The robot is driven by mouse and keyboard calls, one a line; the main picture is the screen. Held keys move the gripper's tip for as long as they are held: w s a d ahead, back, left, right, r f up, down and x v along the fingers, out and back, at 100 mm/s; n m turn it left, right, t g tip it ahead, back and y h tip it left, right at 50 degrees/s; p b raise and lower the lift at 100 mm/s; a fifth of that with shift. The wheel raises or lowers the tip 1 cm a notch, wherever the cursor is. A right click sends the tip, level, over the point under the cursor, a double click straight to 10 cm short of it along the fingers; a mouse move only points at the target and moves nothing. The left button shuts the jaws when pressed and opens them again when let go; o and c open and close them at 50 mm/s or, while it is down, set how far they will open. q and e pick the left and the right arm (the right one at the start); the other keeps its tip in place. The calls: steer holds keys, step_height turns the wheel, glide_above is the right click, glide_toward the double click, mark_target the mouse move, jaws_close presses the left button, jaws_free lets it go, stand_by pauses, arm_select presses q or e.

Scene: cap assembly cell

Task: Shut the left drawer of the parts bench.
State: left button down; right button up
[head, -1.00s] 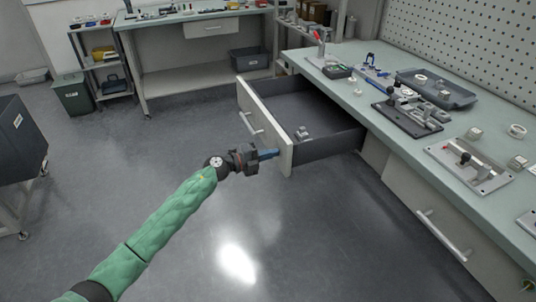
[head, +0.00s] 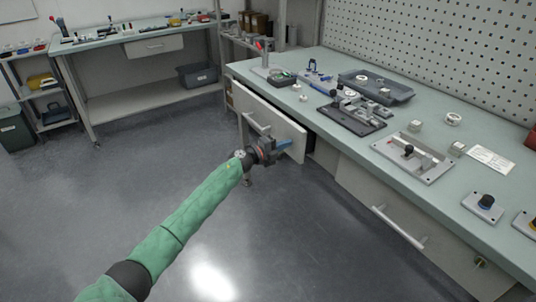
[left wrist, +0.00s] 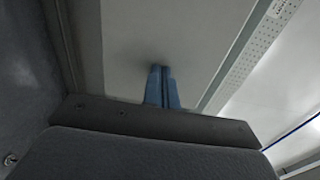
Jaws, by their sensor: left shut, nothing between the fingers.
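The left drawer (head: 268,117) of the parts bench has a pale front with a bar handle. It stands a little out from the bench, with a dark gap at its right end. My left gripper (head: 287,146) is shut and empty, with its blue fingertips at the lower right part of the drawer front. In the left wrist view the shut blue fingers (left wrist: 162,84) point at a pale panel and seem to touch it or nearly so. My right gripper is not in view.
The bench top (head: 330,142) holds fixtures, a dark tray (head: 376,88) and small parts. A second drawer (head: 400,215) to the right is shut. A grey bin (head: 197,75) sits on the back bench's shelf. The floor in front is clear.

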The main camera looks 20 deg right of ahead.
mark_target(296, 138)
arm_select(q)
steer(key=b+x, duration=0.1)
steer(key=x, duration=0.4)
steer(key=shift+w+d, duration=0.1)
steer(key=shift+d, duration=0.1)
steer(key=shift+r, duration=0.25)
